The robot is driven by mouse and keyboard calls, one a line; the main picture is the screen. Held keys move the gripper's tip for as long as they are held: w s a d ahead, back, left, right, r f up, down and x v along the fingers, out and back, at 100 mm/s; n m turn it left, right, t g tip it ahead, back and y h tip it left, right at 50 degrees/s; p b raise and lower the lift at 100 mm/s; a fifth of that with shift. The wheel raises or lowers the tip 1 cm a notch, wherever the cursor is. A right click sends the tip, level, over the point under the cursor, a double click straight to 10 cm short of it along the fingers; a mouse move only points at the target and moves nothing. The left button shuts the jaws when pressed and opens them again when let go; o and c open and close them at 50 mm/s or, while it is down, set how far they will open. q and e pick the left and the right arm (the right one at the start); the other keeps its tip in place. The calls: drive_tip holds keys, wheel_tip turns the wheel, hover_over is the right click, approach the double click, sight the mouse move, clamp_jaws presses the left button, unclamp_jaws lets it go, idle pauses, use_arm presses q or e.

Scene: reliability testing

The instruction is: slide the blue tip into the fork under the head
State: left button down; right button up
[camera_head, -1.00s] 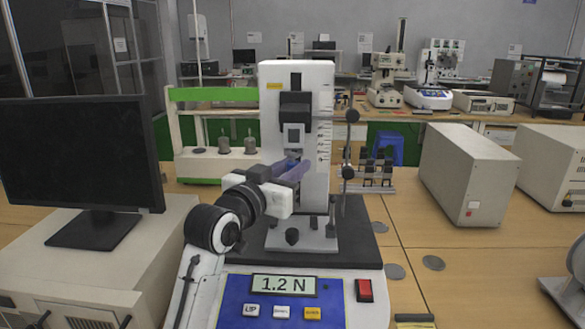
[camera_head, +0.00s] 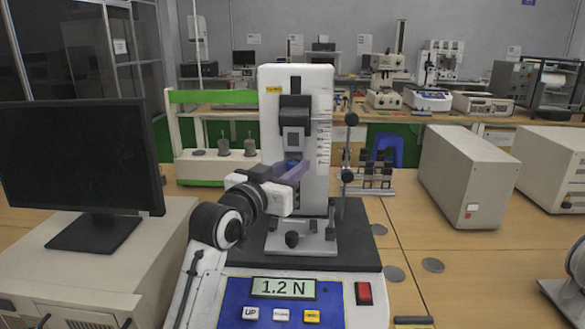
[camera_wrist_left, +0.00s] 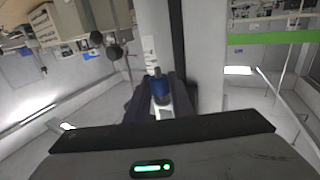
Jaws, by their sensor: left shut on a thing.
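The test stand is a white column (camera_head: 318,90) with a dark head (camera_head: 294,106) on its front. My left gripper (camera_head: 294,172) is shut on a part with a blue tip (camera_head: 291,163), just below that block. The blue tip also shows in the wrist view (camera_wrist_left: 160,86), upright between the fingers. The fork itself is too small and partly hidden to make out, and I cannot tell whether the tip is inside it. My right gripper is not in view.
A lower fixture (camera_head: 302,242) stands on the dark base below my gripper. The display (camera_head: 283,287) reads 1.2 N. A monitor (camera_head: 80,155) stands at the left. A beige box (camera_head: 468,172) stands at the right. A thin post with black knobs (camera_head: 350,120) rises beside the column.

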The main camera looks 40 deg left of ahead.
use_arm(q)
drive_tip(key=shift+w+a, duration=0.25)
drive_tip(key=shift+w, duration=0.15)
idle(0.3)
drive_tip(key=shift+w+a, duration=0.35)
drive_tip(key=shift+w, duration=0.2)
drive_tip(key=c, duration=1.5)
unclamp_jaws()
drive_tip(key=shift+o, duration=0.2)
drive_tip(key=s+d, duration=0.1)
drive_tip(key=s, duration=0.9)
drive_tip(key=shift+b, duration=0.45)
drive_tip(key=shift+s, duration=0.1)
